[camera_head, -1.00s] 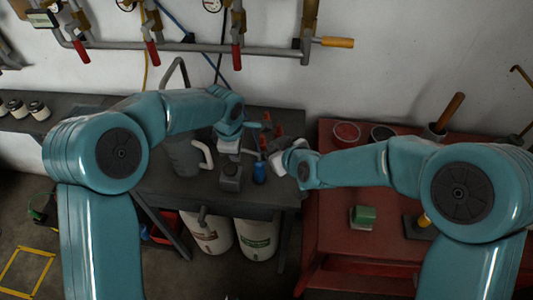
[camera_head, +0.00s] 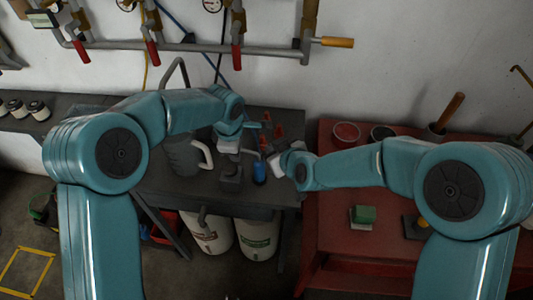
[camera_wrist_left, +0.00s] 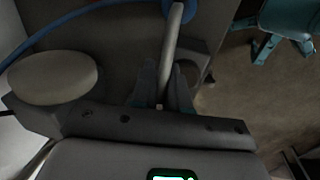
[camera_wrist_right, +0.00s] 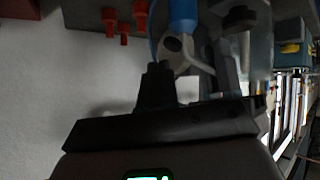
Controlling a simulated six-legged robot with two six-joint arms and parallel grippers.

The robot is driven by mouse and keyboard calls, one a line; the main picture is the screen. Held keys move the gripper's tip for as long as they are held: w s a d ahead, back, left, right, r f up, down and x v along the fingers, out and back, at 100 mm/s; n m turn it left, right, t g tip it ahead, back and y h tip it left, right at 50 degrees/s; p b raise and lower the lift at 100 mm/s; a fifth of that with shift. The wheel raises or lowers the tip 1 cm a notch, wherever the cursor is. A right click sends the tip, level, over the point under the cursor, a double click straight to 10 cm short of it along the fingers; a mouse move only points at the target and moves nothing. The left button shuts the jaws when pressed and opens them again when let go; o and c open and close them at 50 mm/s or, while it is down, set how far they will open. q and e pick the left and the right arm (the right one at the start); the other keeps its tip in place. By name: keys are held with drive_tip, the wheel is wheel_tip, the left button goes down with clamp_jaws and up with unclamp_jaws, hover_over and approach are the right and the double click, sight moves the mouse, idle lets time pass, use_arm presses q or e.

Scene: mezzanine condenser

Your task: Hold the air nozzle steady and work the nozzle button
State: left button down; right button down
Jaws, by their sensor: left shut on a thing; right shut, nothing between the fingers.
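The air nozzle seems to be the blue-bodied piece (camera_head: 259,172) with a pale grey top at the bench's right end. In the right wrist view its blue body (camera_wrist_right: 183,14) shows with a grey head and a pale curved lever. My left gripper (camera_wrist_left: 165,95) is shut on a pale bar (camera_wrist_left: 172,50) that seems part of the nozzle; blue shows at its upper end. My right gripper (camera_wrist_right: 158,68) is shut and empty, its tips close below the grey head. Contact cannot be told. In the head view it (camera_head: 270,161) is just right of the blue piece. The button cannot be made out.
A grey block (camera_head: 231,178) stands below my left gripper, and a grey jug (camera_head: 183,157) stands left of it. Red pieces (camera_head: 279,131) stand behind. A red table (camera_head: 335,235) is at right, with a green block (camera_head: 363,214). Pipes cross the wall above.

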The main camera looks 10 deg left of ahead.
drive_tip(key=shift+a+f, duration=0.25)
drive_tip(key=shift+f, duration=0.2)
idle(0.6)
drive_tip(key=shift+d+r, duration=0.45)
drive_tip(key=shift+r, duration=0.35)
drive_tip(key=shift+w+d+r, duration=0.1)
drive_tip(key=shift+d+r, duration=0.3)
drive_tip(key=shift+r, duration=0.35)
drive_tip(key=shift+s+d+r, duration=0.1)
drive_tip(key=shift+d+r, duration=0.35)
drive_tip(key=shift+r, duration=0.25)
drive_tip(key=shift+w+d+r, duration=0.1)
drive_tip(key=shift+d+r, duration=0.3)
drive_tip(key=shift+r, duration=0.35)
idle(0.9)
drive_tip(key=d+r, duration=0.2)
drive_tip(key=r, duration=0.1)
drive_tip(key=shift+r, duration=0.15)
drive_tip(key=shift+a, duration=0.1)
